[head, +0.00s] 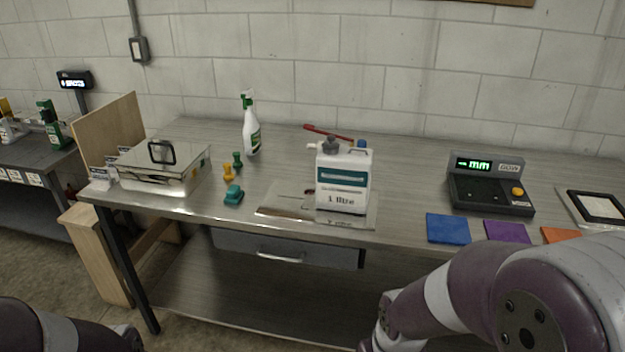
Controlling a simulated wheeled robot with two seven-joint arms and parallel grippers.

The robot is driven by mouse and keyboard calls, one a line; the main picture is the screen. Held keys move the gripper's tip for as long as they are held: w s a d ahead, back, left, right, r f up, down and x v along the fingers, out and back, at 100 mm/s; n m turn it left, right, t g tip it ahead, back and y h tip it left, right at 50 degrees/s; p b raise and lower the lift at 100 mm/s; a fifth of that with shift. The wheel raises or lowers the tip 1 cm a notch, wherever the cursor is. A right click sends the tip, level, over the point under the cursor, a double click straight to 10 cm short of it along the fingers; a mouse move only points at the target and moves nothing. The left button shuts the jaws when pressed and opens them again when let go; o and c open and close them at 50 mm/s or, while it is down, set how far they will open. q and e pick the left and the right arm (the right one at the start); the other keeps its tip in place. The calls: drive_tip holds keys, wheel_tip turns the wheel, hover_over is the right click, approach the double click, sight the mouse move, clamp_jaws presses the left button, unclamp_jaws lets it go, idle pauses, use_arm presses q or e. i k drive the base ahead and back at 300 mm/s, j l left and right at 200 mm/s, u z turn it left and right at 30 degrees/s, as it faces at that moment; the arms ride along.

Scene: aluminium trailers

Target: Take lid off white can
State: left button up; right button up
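The white can (343,192), marked "1 litre" with a teal band, stands upright on a shiny metal plate (272,212) near the middle of the workbench. A dark grey lid (332,145) sits on the top of the can, left of its handle. A small blue round piece (361,143) shows at the top right of the can; I cannot tell whether it belongs to it. My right arm crosses the bottom right, and part of my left arm shows at the bottom left. Neither gripper is in view, and nothing of mine touches the can.
Left of the can are a spray bottle (251,130), small yellow and green pieces, a teal block (234,195) and a lidded metal box (163,168). A red-handled tool (328,133) lies behind it. A scale (489,188) and coloured squares (448,229) lie right.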

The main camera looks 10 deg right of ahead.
sight(330, 145)
drive_tip(key=z, duration=0.55)
drive_tip(key=i+z, duration=0.3)
drive_tip(key=i, duration=0.45)
